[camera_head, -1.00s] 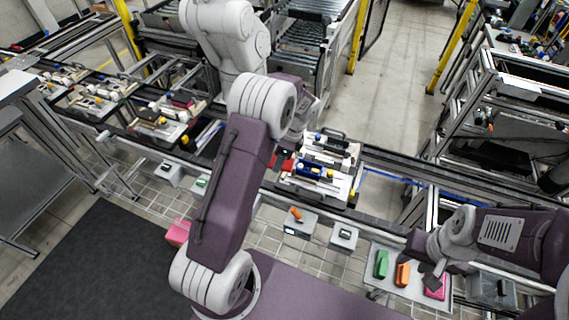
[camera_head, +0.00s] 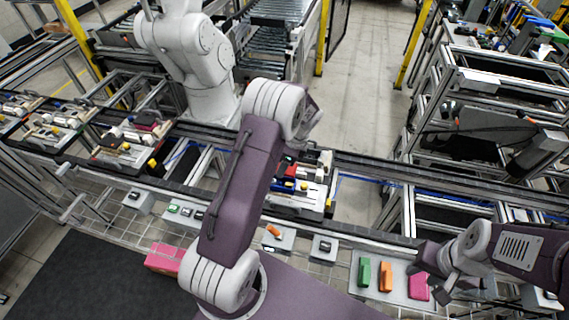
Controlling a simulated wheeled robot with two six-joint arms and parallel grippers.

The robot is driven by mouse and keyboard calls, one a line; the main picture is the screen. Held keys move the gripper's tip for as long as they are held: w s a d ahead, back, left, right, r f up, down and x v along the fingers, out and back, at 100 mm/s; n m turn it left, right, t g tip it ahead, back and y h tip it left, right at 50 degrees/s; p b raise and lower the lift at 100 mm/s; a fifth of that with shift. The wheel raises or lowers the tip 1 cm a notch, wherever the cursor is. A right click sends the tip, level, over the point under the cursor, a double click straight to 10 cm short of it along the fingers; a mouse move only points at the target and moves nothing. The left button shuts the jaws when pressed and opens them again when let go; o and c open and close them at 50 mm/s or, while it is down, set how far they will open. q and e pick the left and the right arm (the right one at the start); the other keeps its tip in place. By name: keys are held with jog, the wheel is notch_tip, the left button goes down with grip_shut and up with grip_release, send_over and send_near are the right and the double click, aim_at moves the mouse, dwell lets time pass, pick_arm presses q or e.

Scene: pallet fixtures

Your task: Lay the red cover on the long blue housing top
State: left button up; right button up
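The red cover (camera_head: 292,169) shows as a small red patch just right of my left forearm, over the pallet fixture in the middle of the conveyor. The long blue housing (camera_head: 284,186) shows as a blue piece just below it, partly hidden by that arm. I cannot tell whether cover and housing touch. My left gripper is mostly hidden behind its own wrist and forearm, so its fingers cannot be made out. My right gripper (camera_head: 436,286) is at the lower right, beside a pink block (camera_head: 418,287) on a grey tray. Its finger opening is unclear.
A green block (camera_head: 364,272) and an orange block (camera_head: 386,277) stand on the same tray (camera_head: 402,300). Small grey stands, one with an orange piece (camera_head: 273,231), line the conveyor's near side. Other loaded pallets (camera_head: 128,143) are at left. A pink box (camera_head: 165,258) lies lower left.

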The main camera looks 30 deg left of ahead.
pick_arm(q)
notch_tip(320, 180, down, 4)
jog(key=b, duration=0.3)
jog(key=shift+f, duration=0.1)
jog(key=shift+f+b, duration=0.45)
jog(key=shift+f, duration=0.25)
jog(key=shift+r+p, duration=0.1)
jog(key=shift+p, duration=0.4)
jog(key=shift+f+b, duration=0.4)
jog(key=shift+f, duration=0.4)
dwell(0.7)
jog(key=o, duration=1.4)
jog(key=shift+o, duration=0.2)
